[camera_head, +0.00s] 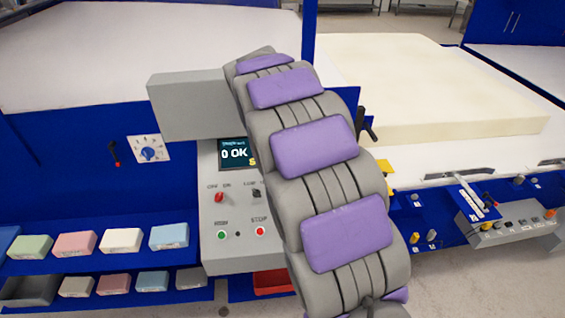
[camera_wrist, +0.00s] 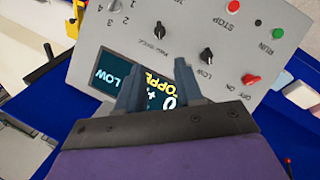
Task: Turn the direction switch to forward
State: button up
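The grey control panel (camera_wrist: 215,25) fills the upper part of the wrist view, turned nearly upside down. A small black knob (camera_wrist: 160,30) stands near its middle with a blurred label beside it; it may be the direction switch, but I cannot read its setting. My gripper (camera_wrist: 158,68) is open and empty, its two fingers apart in front of the panel's display (camera_wrist: 155,93). The knob lies beyond the fingertips, and no contact shows. In the head view my arm covers the panel's right part, hiding the gripper and this knob.
Other controls sit close by: a black knob marked LOW (camera_wrist: 205,56), a red on/off switch (camera_wrist: 250,79), a green RUN button (camera_wrist: 278,33) and a numbered knob (camera_wrist: 113,5). A cream foam block (camera_head: 425,90) lies right. Coloured blocks (camera_head: 122,240) sit on the left shelf.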

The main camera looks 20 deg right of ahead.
jog(key=shift+r, duration=0.2)
jog(key=shift+o, duration=0.7)
jog(key=o, duration=0.4)
jog(key=d+m, duration=0.1)
jog(key=s+d+m+y, duration=0.1)
jog(key=d+m, duration=0.1)
jog(key=s+d+m, duration=0.1)
jog(key=m, duration=0.1)
jog(key=shift+s+d+t, duration=0.1)
jog(key=shift+d+t, duration=0.1)
jog(key=shift+t, duration=0.1)
jog(key=s+d+f+m+t+y, duration=0.2)
jog(key=s+d+m+t+y, duration=0.15)
jog(key=m, duration=0.95)
jog(key=x, duration=0.8)
jog(key=p+x, duration=0.1)
jog(key=x, duration=0.7)
jog(key=shift+s+a+f, duration=0.15)
jog(key=shift+a+f, duration=0.1)
jog(key=shift+d, duration=0.1)
jog(key=shift+c, duration=0.3)
